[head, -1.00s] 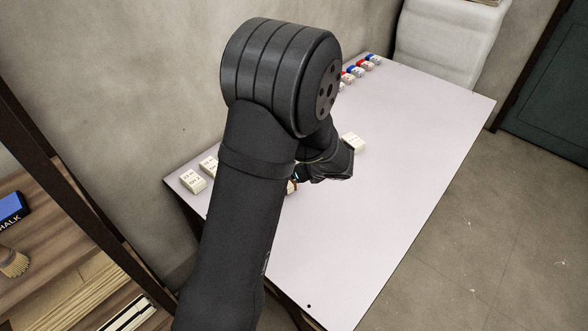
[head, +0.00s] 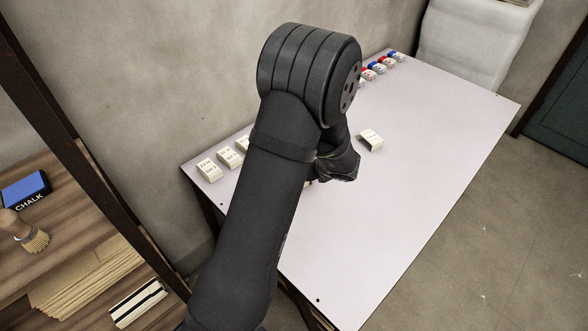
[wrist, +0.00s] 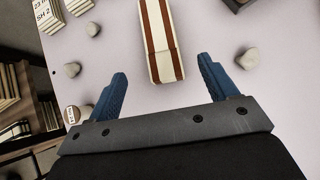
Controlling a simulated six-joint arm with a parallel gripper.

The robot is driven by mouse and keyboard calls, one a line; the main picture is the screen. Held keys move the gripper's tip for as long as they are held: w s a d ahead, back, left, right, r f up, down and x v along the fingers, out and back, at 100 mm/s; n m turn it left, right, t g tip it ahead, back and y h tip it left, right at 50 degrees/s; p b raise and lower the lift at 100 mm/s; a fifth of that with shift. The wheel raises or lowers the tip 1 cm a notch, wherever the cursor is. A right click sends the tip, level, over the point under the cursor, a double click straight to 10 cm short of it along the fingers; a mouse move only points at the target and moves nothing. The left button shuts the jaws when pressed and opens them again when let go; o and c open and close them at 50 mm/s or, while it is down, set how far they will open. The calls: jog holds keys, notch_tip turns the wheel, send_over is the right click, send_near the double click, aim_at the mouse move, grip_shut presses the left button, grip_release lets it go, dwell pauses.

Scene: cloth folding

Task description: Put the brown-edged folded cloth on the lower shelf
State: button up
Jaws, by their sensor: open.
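The brown-edged folded cloth (wrist: 161,45) is a long pale bundle with a brown stripe along each long side, lying on the white table. In the wrist view it points up and away, its near end just ahead of my gripper. My gripper (wrist: 162,68) is open and empty, its blue fingers left and right of the cloth's line. In the head view my arm hides the cloth and the fingers. A wooden shelf unit (head: 78,222) stands at the left; I cannot tell which board is the lower shelf.
Grey stones (wrist: 248,58) lie around the cloth on the table (head: 420,170). Labelled blocks (head: 209,171) line its left edge; another block (head: 370,139) lies mid-table. The shelf holds a chalk box (head: 25,190), a brush (head: 30,236), tan folded stacks (head: 88,283) and a black-and-white striped item (head: 138,303).

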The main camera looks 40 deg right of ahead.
jog(key=x, duration=0.6)
jog(key=shift+w+f, duration=0.1)
jog(key=shift+w+r+x, duration=0.1)
jog(key=shift+r+x, duration=0.05)
jog(key=shift+x, duration=1.35)
jog(key=shift+w+r+x, duration=0.1)
jog(key=shift+w+x, duration=0.05)
jog(key=shift+x, duration=1.4)
jog(key=shift+d, duration=0.15)
jog(key=c, duration=1.3)
jog(key=shift+r, duration=0.1)
jog(key=shift+r, duration=0.5)
jog(key=r, duration=0.1)
jog(key=s+r, duration=0.1)
jog(key=r, duration=0.1)
jog(key=shift+d+r, duration=0.1)
jog(key=shift+r, duration=0.2)
jog(key=s+r, duration=0.2)
jog(key=s, duration=0.1)
jog(key=s+r, duration=0.2)
jog(key=s, duration=0.2)
jog(key=s+r, duration=0.2)
jog(key=s, duration=0.1)
jog(key=shift+s+d+r, duration=0.15)
jog(key=shift+s+d, duration=0.25)
